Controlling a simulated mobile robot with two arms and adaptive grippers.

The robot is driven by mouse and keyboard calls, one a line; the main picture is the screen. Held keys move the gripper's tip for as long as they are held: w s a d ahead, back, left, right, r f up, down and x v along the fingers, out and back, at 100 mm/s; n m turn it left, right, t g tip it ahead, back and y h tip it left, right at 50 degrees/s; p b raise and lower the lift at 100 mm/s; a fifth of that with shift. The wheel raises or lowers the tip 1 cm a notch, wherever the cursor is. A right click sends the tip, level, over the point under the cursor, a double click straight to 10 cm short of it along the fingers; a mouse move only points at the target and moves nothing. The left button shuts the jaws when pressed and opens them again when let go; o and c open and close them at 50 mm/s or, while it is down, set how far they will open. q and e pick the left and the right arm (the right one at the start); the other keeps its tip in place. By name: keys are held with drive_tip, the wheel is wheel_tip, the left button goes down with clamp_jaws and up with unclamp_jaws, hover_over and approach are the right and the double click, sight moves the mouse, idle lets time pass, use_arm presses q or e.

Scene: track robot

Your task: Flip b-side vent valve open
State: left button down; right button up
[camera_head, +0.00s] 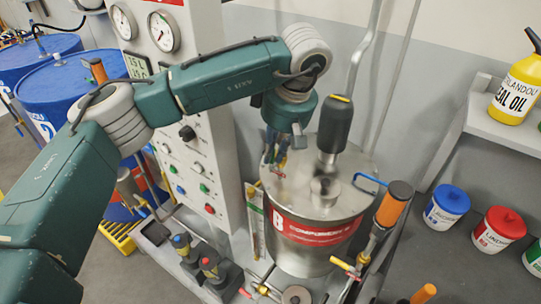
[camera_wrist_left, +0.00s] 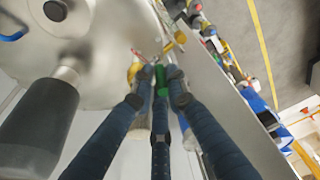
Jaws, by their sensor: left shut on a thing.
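A steel tank (camera_head: 315,185) with a red band marked B stands at the centre of the head view. My left gripper (camera_head: 273,148) points down at the left edge of its lid. In the left wrist view, its dark blue fingers (camera_wrist_left: 158,82) are closed around a small green handle (camera_wrist_left: 159,76). The green handle sits close beside the lid rim, near red and yellow fittings (camera_wrist_left: 137,66). The fingers hide most of it, so I cannot tell how far it is turned. My right gripper is in neither view.
A dark cylinder (camera_head: 335,124) rises from the lid beside my left gripper. A blue handle (camera_head: 369,183) is at the lid's right. A grey control panel (camera_head: 190,165) stands close on the left. Blue barrels (camera_head: 62,95) are further left.

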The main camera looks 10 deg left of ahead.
use_arm(q)
drive_tip(key=shift+f, duration=0.1)
drive_tip(key=c, duration=1.8)
unclamp_jaws()
drive_tip(key=shift+s, duration=0.2)
drive_tip(key=v, duration=1.2)
